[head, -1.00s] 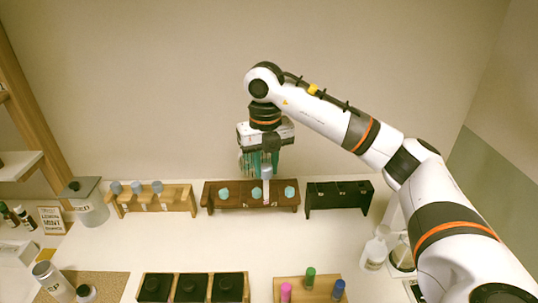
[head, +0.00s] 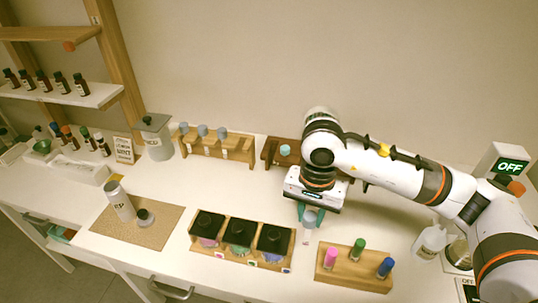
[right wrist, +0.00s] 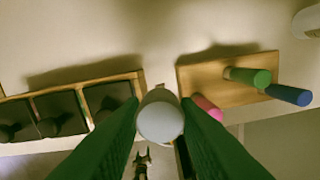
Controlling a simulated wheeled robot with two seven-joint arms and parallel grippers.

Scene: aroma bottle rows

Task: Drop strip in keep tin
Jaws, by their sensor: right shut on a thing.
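My right gripper (head: 312,212) is shut on the strip (head: 309,220), which has a pale grey-blue rounded top and a narrow, pinkish lower part. In the right wrist view the strip's round whitish top (right wrist: 160,117) sits between the two green fingers and hides its lower part. The gripper is above the white counter, between the black-lidded row and the coloured-bottle rack. The keep tin (head: 119,201), a silver cylinder with a partly readable label ending in "EP", stands on a cork mat far to the left. My left gripper is not in view.
A dark round cap-like piece (head: 145,218) lies beside the tin on the mat (head: 165,232). The black-lidded rack (head: 270,263), the coloured-bottle rack (head: 345,268) and the back wooden rack (head: 243,152) stand near. A grey lidded canister (head: 157,145) is at back left.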

